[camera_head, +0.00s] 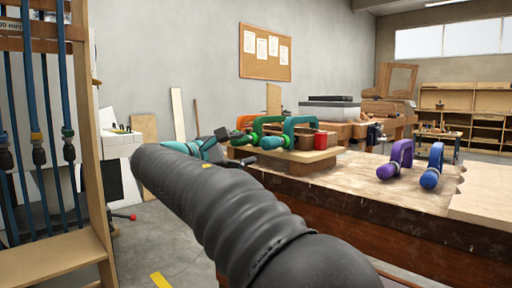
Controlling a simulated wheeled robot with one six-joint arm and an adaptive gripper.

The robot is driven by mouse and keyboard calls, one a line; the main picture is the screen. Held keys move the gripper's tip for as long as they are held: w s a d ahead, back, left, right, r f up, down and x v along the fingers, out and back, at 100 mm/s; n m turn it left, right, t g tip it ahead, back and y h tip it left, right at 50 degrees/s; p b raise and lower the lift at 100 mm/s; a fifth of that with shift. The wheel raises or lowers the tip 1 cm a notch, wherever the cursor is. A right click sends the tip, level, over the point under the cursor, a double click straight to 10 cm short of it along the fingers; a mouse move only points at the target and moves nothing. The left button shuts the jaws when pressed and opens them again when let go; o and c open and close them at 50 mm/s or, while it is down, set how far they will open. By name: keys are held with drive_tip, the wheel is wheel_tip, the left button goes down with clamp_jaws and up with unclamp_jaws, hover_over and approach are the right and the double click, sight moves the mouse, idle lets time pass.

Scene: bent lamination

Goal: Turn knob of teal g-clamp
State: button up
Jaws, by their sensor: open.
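My dark arm fills the lower middle and hides part of the bench edge.
A green clamp (256,124) and an orange clamp (244,121) stand left of the teal one, close to my gripper. Purple (395,158) and blue (432,167) clamps stand further right on the workbench (355,178). A clamp rack (85,140) stands at left.

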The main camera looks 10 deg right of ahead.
drive_tip(key=shift+v, duration=1.6)
